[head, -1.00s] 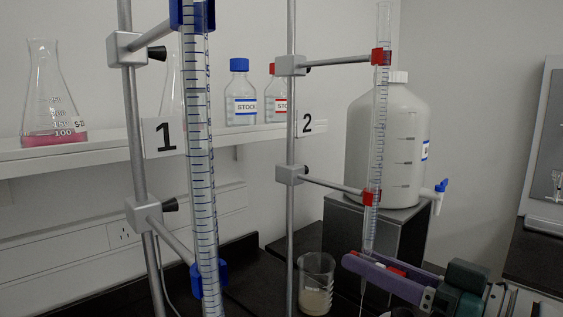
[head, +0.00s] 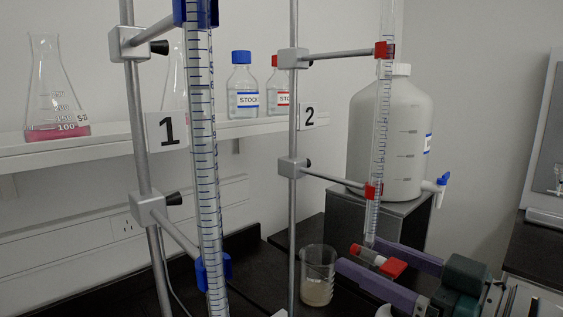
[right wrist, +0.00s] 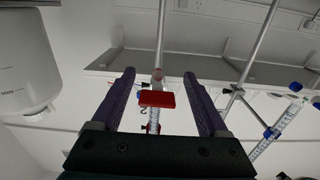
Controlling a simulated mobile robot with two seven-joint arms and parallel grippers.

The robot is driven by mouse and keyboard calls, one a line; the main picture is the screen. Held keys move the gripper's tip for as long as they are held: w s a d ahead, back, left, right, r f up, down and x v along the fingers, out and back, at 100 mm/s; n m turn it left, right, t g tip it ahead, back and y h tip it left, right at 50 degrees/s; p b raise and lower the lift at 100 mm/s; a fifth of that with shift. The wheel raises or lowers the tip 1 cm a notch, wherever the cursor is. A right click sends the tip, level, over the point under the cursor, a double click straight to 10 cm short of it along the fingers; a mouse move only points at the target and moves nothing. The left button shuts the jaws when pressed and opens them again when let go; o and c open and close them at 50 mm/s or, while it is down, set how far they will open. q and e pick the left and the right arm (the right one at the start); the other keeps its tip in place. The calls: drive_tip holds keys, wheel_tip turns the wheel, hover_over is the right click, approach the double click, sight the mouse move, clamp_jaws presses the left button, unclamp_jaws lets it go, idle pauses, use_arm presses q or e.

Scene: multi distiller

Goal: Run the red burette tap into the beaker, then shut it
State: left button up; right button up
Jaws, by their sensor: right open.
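The red burette (head: 379,130) is clamped upright on the stand marked 2 in the head view. Its tap has a red handle (head: 393,267) at the lower end, which also shows in the right wrist view (right wrist: 157,99). My right gripper (head: 362,252) has purple fingers, open on either side of the tap; in the wrist view a gap shows on both sides of the handle. The beaker (head: 318,262) stands on the dark bench, left of the tap in the picture, with a little cloudy liquid at the bottom. Whether it lies under the burette tip is unclear. My left gripper is out of view.
A blue-clamped burette (head: 204,150) on stand 1 is close at left. A large white container (head: 385,130) with a blue tap stands on a grey box behind. A shelf (head: 100,147) holds a flask with pink liquid and stock bottles.

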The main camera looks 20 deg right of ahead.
drive_tip(key=shift+s+d, duration=0.1)
drive_tip(key=v, duration=0.9)
drive_tip(key=s+a+f+m+g+h, duration=0.1)
drive_tip(key=s+a+f+g+h, duration=0.25)
drive_tip(key=a+f+g, duration=0.35)
drive_tip(key=s+a+f+m+g+h, duration=0.1)
drive_tip(key=s+a+g+h, duration=0.15)
drive_tip(key=s+g, duration=0.5)
wheel_tip(320, 180, up, 34)
drive_tip(key=s+t+p, duration=0.1)
drive_tip(key=s+p, duration=0.1)
drive_tip(key=p, duration=3.2)
drive_tip(key=shift+s+h, duration=0.2)
drive_tip(key=shift+h, duration=0.2)
drive_tip(key=shift+d+t, duration=0.1)
drive_tip(key=shift+t, duration=0.15)
